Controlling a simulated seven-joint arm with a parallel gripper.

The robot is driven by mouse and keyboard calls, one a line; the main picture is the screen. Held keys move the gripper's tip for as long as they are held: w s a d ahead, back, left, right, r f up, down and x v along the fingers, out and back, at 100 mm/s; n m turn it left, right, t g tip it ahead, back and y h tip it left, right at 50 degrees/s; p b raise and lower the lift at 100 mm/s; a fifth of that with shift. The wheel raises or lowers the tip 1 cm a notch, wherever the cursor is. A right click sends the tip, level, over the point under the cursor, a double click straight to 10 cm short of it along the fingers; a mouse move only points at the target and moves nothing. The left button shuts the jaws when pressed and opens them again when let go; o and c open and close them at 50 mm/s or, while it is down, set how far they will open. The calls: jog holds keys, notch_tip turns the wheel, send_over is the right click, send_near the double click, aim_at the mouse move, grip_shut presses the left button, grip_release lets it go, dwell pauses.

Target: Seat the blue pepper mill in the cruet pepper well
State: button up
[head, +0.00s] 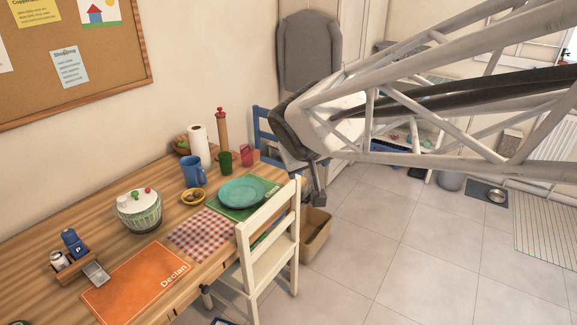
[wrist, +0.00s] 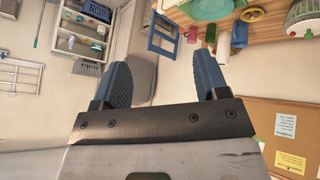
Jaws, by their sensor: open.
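The blue pepper mill (head: 71,240), marked with a P, is at the left end of the wooden table in the head view. It overlaps the back of the small wooden cruet (head: 68,276); I cannot tell whether its base is in a well or behind it. A pale shaker (head: 58,260) is in the cruet's left part. A grey metal piece (head: 96,274) is at its right side. My gripper (head: 318,190) is far to the right, above the floor past the white chair. In the wrist view its blue fingers (wrist: 164,75) are apart with nothing between them.
On the table (head: 132,262) are an orange placemat (head: 135,285), a salad spinner (head: 138,211), a blue mug (head: 194,173), a teal plate (head: 242,192) and a tall red-topped mill (head: 222,130). A white chair (head: 270,245) stands at the near edge.

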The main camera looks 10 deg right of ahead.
jog(key=s+d+f+m+g+y, duration=0.1)
jog(key=s+f+g, duration=0.1)
jog(key=s, duration=0.8)
jog(key=s+d+f+m+g+y, duration=0.1)
jog(key=s+d+f+g, duration=0.1)
jog(key=s, duration=0.8)
jog(key=shift+f, duration=0.6)
